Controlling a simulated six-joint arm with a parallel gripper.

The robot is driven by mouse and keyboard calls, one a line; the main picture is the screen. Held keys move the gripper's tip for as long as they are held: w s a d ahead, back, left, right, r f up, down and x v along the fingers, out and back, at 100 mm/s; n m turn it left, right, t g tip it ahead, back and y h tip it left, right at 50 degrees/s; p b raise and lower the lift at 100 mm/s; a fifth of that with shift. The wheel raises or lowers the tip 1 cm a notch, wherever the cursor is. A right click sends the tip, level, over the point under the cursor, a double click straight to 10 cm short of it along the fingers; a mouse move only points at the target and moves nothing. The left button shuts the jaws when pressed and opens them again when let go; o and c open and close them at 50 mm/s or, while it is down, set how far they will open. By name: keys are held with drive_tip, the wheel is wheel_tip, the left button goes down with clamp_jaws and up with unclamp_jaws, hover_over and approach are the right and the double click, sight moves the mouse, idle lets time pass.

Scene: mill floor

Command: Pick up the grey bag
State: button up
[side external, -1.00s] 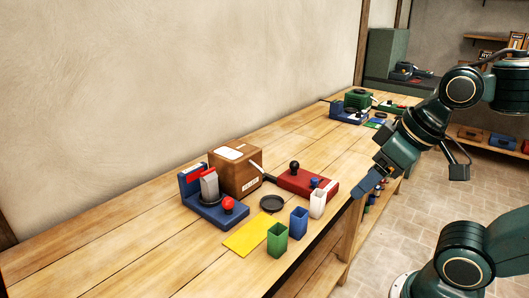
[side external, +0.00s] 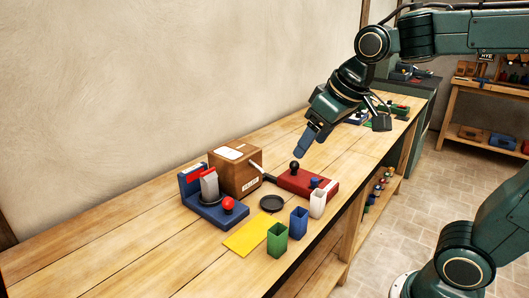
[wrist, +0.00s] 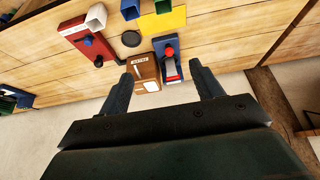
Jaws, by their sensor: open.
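The grey bag (side external: 209,185), with a red top, stands upright on a blue device (side external: 214,214) with a red knob, left of the cardboard box. In the wrist view the blue device (wrist: 168,47) shows between the fingers; the bag on it is small and hard to make out. My gripper (side external: 311,142) is open and empty, high above the bench, to the right of the bag and well apart from it. Both fingers of my gripper (wrist: 161,71) show spread in the wrist view.
A cardboard box (side external: 237,172) stands right beside the blue device. A red device (side external: 305,184) with a black knob, a black dish (side external: 271,203), a yellow sheet (side external: 248,236) and green, blue and white cups (side external: 277,239) are near. The bench's left front is clear.

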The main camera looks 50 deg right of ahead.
drive_tip(key=w+f, duration=0.3)
drive_tip(key=w, duration=1.3)
approach(209, 177)
drive_tip(key=shift+r+g, duration=0.3)
drive_tip(key=shift+r, duration=0.55)
drive_tip(key=shift+f, duration=0.1)
drive_tip(key=shift+x, duration=4.15)
drive_tip(key=shift+x, duration=2.6)
